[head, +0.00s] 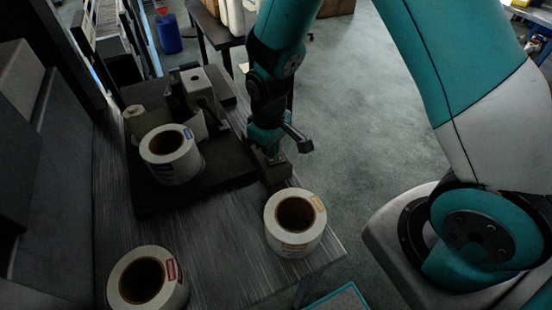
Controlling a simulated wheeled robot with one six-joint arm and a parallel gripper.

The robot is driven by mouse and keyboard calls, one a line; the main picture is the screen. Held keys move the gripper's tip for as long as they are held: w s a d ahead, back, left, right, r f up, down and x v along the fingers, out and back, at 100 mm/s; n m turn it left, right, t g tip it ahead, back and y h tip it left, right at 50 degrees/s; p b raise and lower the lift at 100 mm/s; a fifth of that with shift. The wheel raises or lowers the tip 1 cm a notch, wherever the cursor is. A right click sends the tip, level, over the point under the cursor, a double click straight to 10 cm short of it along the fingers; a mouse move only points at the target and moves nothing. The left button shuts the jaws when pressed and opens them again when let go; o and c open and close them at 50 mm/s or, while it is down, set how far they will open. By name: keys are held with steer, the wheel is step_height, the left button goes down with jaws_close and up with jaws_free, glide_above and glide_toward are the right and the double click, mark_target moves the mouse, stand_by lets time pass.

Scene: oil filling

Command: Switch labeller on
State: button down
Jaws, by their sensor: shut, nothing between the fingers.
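The labeller is a dark flat machine (145,200) on the grey wood-grain table. It carries a white label roll (170,160) and a pale block-shaped head (198,85) towards its back. A small dark box (276,174) sits at its right side, near the table edge. My gripper (270,158) points down right above this box, with its fingers shut and empty. The fingertips are dark against the box, so I cannot tell whether they touch it. No switch or button can be made out; my gripper may hide it.
Two loose label rolls stand on the table, one at the front right (295,222) and one at the front left (148,282). Dark panels border the left side. A blue container (168,36) stands beyond. The carpet floor to the right is open.

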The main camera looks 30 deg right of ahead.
mark_target(270, 161)
steer(key=shift+f+b, duration=1)
steer(key=shift+f, duration=0.35)
stand_by(0.8)
steer(key=shift+r, duration=0.1)
steer(key=shift+r+p, duration=3.05)
steer(key=shift+r, duration=0.4)
steer(key=shift+r, duration=0.25)
steer(key=s+a+r+y, duration=0.2)
steer(key=s+r, duration=0.7)
steer(key=r, duration=0.2)
steer(key=s+a+r+n+y, duration=0.1)
steer(key=s+a+r+y, duration=0.1)
steer(key=s+r, duration=0.7)
step_height(270, 161, up, 3)
steer(key=shift+s+a+r, duration=0.1)
steer(key=shift+s+a, duration=0.15)
steer(key=shift+s, duration=0.05)
